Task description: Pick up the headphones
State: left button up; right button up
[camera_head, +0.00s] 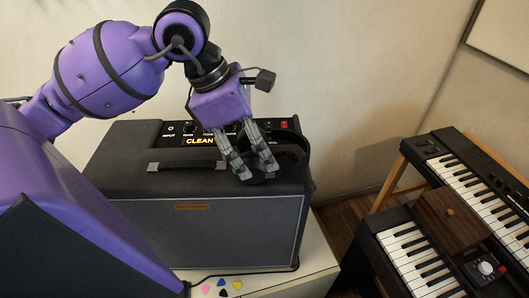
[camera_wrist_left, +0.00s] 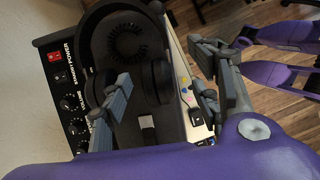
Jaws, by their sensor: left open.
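Black headphones (camera_head: 294,150) lie on the right end of the top of a black amplifier (camera_head: 207,225). In the left wrist view the headphones (camera_wrist_left: 86,40) show their headband arc and two round ear cups, with a coiled cable inside the arc. My left gripper (camera_head: 257,172) points down over the headphones and is open. In the left wrist view, one finger of the gripper (camera_wrist_left: 162,103) overlaps one ear cup, and the other ear cup shows between the fingers. I cannot tell whether a finger touches them. The fingers partly hide the headphones in the head view. My right gripper is not in view.
The amplifier has a carry handle (camera_head: 181,167) and a knob panel (camera_head: 190,134) at the back. It stands on a pale cabinet (camera_head: 316,262) with several coloured picks (camera_head: 221,283) in front. Keyboards (camera_head: 478,190) and a wooden box (camera_head: 450,217) stand at right.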

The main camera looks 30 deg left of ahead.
aim_at(260, 174)
pick_arm(q)
jog(key=x, duration=0.3)
jog(key=shift+w+d+f, duration=0.15)
jog(key=shift+w+f, duration=0.15)
jog(key=shift+w, duration=0.1)
jog(key=shift+f, duration=0.2)
jog(key=c, duration=0.9)
grip_shut()
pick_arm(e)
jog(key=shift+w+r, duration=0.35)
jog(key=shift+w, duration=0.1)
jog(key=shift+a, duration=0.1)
